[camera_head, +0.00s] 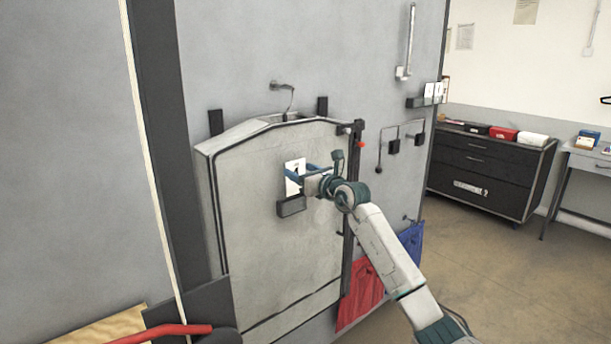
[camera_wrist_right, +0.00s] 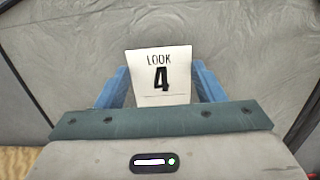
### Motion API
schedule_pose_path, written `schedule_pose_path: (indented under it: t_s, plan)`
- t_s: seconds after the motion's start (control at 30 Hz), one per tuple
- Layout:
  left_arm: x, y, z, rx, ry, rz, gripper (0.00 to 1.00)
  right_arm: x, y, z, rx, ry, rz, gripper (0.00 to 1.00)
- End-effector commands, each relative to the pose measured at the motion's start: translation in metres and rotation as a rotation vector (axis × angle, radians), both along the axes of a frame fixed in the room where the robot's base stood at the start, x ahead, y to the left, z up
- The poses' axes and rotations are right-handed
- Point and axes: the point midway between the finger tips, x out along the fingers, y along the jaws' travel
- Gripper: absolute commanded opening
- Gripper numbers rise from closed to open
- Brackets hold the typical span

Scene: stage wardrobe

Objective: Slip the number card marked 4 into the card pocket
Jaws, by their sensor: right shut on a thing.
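The number card (camera_head: 293,170) is white, and in the right wrist view the card (camera_wrist_right: 161,74) reads "LOOK 4". My right gripper (camera_head: 300,176) is shut on the card, with its blue fingers at the card's two side edges. The card pocket (camera_head: 291,207) is a small dark grey holder on the front of the grey garment bag (camera_head: 270,240). In the head view the card stands upright just above the pocket. I cannot tell whether its lower edge is inside the pocket. The pocket is not visible in the right wrist view. My left gripper is not in view.
The garment bag hangs on a grey wall, with a dark post (camera_head: 354,220) at its right. A red cloth (camera_head: 361,292) and a blue cloth (camera_head: 411,243) hang low behind my right arm. A black drawer cabinet (camera_head: 485,170) stands at the right, with open floor before it.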

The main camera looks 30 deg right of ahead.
Motion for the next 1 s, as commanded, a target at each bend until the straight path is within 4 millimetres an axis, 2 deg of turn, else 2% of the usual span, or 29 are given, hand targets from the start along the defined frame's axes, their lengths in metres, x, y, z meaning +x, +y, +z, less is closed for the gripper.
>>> schedule_pose_path:
  t_s: [0.23, 0.53, 1.0]
  plan:
    - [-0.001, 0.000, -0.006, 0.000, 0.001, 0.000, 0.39, 0.013, 0.002, -0.002, 0.001, 0.000, 0.002, 0.41]
    - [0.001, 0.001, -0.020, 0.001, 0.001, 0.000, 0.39, 0.012, 0.002, -0.020, 0.000, 0.001, 0.001, 0.41]
    - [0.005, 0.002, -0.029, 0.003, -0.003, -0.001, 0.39, 0.012, 0.002, -0.042, 0.000, 0.001, 0.001, 0.41]
